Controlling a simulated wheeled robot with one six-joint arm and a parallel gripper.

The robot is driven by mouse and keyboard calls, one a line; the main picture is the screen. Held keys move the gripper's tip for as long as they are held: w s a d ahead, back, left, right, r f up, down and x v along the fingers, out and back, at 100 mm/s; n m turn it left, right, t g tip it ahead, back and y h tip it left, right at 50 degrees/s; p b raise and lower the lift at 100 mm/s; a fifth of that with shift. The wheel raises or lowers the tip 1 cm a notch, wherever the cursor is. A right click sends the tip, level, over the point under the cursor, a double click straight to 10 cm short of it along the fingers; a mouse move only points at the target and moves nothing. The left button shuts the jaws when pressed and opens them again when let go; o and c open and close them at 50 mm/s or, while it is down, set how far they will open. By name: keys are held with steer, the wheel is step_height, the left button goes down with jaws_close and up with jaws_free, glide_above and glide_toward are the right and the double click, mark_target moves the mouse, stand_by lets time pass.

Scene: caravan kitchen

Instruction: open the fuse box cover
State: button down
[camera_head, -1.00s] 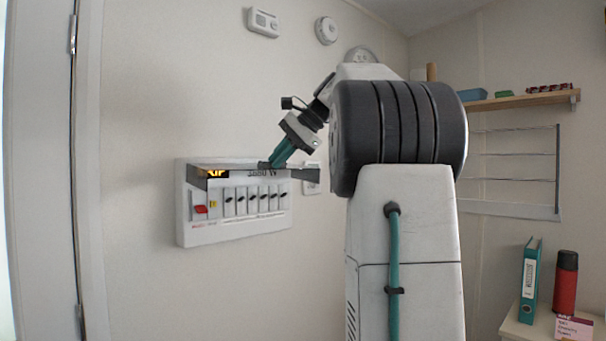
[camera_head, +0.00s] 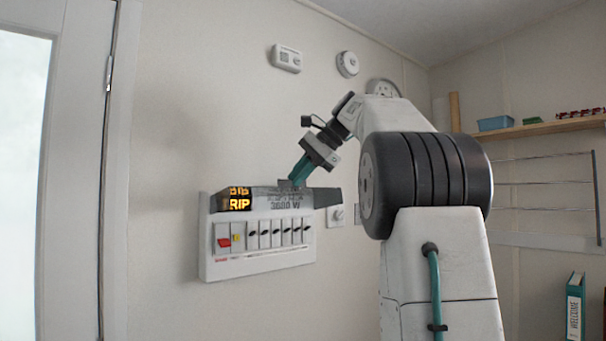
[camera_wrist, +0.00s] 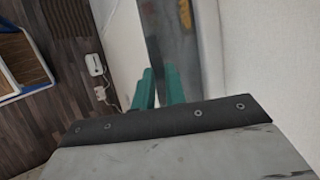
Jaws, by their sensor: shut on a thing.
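The white fuse box (camera_head: 207,262) hangs on the wall left of my arm. Its row of switches, with a red one at the left, is uncovered. The grey cover (camera_head: 327,197) is raised along the box's top and sticks out from it. An orange lit display ending in "RIP" and the print "3680 W" show at the top. My gripper (camera_head: 296,182), with teal fingers, is shut on the cover's edge. In the wrist view the fingers (camera_wrist: 158,88) are at the grey cover (camera_wrist: 172,40), and their tips are partly hidden.
A thermostat-like unit (camera_head: 286,58) and a round detector (camera_head: 347,64) are on the wall above. A wall socket (camera_head: 335,216) is just right of the box. A door (camera_head: 82,170) is at the left, a shelf (camera_head: 540,129) and a wire rack (camera_head: 545,182) at the right.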

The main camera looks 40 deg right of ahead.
steer(key=c, duration=1.8)
jaws_free()
steer(key=shift+w+f, duration=0.35)
steer(key=shift+w, duration=0.2)
steer(key=shift+o, duration=0.9)
steer(key=shift+w+f, duration=0.1)
steer(key=shift+w, duration=0.1)
steer(key=shift+s, duration=0.1)
steer(key=shift+v, duration=4.35)
steer(key=shift+s+a, duration=0.1)
steer(key=shift+a, duration=0.1)
